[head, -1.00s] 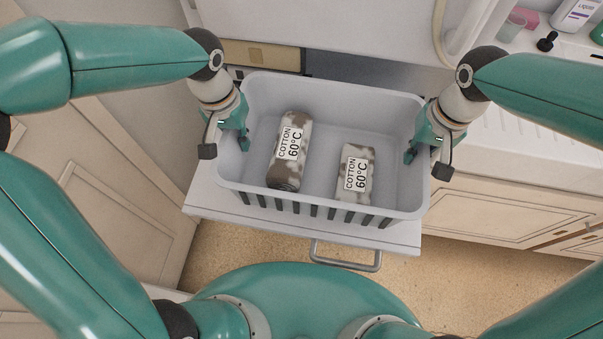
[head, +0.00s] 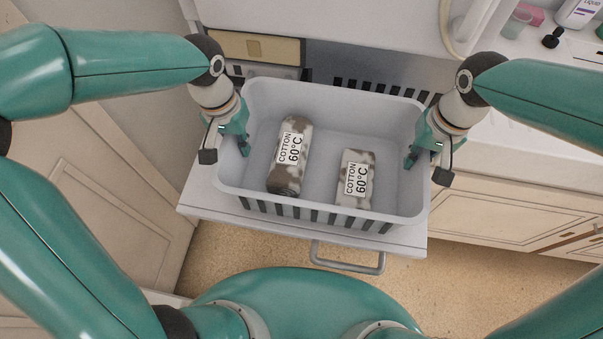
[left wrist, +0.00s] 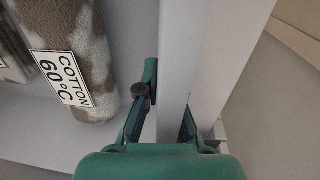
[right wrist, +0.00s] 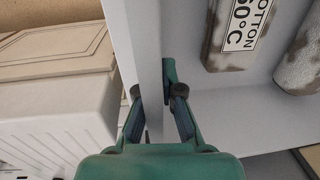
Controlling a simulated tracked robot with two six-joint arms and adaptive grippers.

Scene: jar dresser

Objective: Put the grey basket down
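The grey basket (head: 330,216) is upright over a pulled-out white drawer or shelf (head: 215,215); I cannot tell whether its base touches. Two brown-white rolls labelled "COTTON 60°C" lie in it: a left roll (head: 285,178) and a right roll (head: 356,195). My left gripper (head: 243,143) has its fingers on both sides of the basket's left wall; the wall runs between them in the left wrist view (left wrist: 165,100). My right gripper (head: 412,155) straddles the right wall likewise, shown in the right wrist view (right wrist: 153,95). Both look closed on the walls; outer fingers are partly hidden.
The shelf has a metal handle (head: 347,262) at its front. A white appliance (head: 330,35) stands behind. A white counter with bottles (head: 575,12) is at the right, above cabinets (head: 500,205). Cabinet doors (head: 95,220) flank the left. Tan floor shows in front.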

